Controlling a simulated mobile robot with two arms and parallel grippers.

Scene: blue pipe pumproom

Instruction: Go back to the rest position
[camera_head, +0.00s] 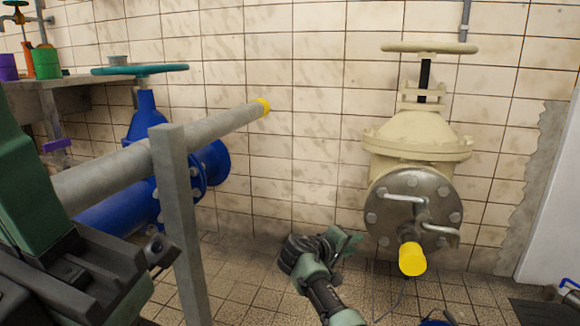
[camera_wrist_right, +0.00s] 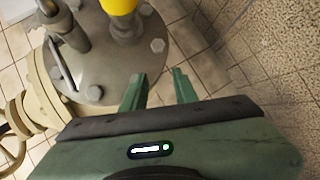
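My right gripper (camera_head: 345,240) is low in the middle of the head view, in front of the tiled wall and left of the cream valve (camera_head: 418,135). In the right wrist view its two green fingers (camera_wrist_right: 159,85) stand apart with nothing between them, so it is open and empty. My left arm fills the lower left of the head view as large green and dark grey parts. I cannot make out the left gripper's fingers there.
The cream valve's steel flange (camera_head: 385,215) bears handles and a yellow-capped stub (camera_head: 412,258). At left are a blue pipe valve (camera_head: 147,120), a grey rail (camera_head: 215,125) with a yellow end, and its post (camera_head: 175,200). A shelf (camera_head: 95,80) holds containers. Tiled floor lies below.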

